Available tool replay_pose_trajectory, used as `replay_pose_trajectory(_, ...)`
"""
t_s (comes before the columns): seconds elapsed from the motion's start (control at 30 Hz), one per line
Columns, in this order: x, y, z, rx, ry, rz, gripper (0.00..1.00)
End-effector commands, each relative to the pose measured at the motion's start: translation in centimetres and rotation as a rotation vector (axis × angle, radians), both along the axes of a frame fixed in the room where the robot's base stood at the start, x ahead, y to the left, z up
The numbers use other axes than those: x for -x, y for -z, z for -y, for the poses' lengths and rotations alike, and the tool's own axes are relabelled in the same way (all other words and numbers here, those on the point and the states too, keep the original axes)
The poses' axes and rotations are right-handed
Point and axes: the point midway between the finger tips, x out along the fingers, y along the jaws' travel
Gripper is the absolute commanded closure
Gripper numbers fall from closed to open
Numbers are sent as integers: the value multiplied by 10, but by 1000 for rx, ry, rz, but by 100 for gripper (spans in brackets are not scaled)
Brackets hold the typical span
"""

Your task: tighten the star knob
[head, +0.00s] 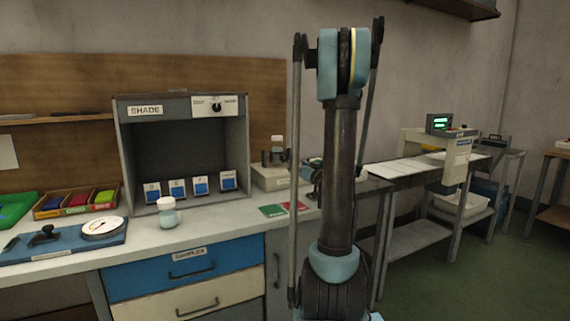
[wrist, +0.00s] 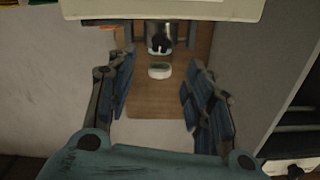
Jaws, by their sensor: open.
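My gripper (wrist: 160,68) is open in the wrist view, with one finger on each side and nothing between them in contact. A small dark knob-like part (wrist: 160,43) shows just beyond the fingertips; it may be the star knob, but its shape is too small to tell. In the head view a grey fixture (head: 276,177) with dark fittings stands on the bench, left of my arm. My gripper is mostly hidden there behind my arm.
The bench (head: 225,222) carries a shade booth (head: 181,145), a small jar (head: 168,212), green and red cards (head: 284,209) and a blue board (head: 30,250) with a dial. A side table (head: 385,168) with a machine (head: 440,150) stands right.

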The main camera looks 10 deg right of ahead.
Motion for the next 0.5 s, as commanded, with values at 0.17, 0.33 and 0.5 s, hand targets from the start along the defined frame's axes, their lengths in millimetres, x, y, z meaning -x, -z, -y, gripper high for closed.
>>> replay_pose_trajectory(0.17,-31,0,-12,0,-4,0,53)
replay_pose_trajectory(0.33,-60,0,-21,0,-3,0,53)
replay_pose_trajectory(0.5,-87,0,-30,0,-3,0,53)
